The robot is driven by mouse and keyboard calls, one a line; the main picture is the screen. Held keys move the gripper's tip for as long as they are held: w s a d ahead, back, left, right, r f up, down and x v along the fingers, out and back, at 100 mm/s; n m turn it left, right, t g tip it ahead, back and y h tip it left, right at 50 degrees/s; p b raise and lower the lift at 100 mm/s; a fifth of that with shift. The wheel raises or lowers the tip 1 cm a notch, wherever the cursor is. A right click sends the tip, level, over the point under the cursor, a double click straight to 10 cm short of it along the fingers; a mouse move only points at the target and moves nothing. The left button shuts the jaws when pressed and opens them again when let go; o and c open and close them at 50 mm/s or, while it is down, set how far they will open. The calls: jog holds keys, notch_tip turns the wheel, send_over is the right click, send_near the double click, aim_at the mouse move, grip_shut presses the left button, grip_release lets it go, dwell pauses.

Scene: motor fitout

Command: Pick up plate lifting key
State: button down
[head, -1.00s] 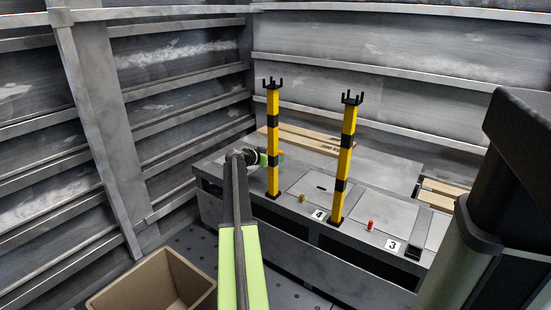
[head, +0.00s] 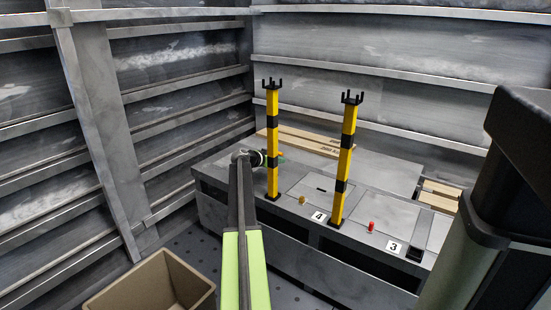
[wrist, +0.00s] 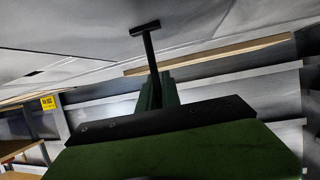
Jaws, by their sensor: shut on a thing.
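My gripper (wrist: 158,92) is shut on a dark T-shaped key, the plate lifting key (wrist: 149,48). In the wrist view the key's thin shaft rises from between the green fingers, with its short crossbar at the far end. The crossbar shows against a grey surface, and I cannot tell whether it touches it. In the head view my gripper (head: 279,159) is small, over the left end of the grey bench (head: 235,175), just behind the left striped post. The key cannot be made out there.
Two yellow-and-black posts (head: 272,140) (head: 345,160) stand upright on the bench. Wooden battens (head: 305,142) lie behind. A tan bin (head: 125,292) stands at lower left.

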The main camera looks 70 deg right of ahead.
jog(key=shift+r, duration=0.1)
notch_tip(320, 180, up, 10)
jog(key=p, duration=1)
jog(key=shift+r, duration=0.15)
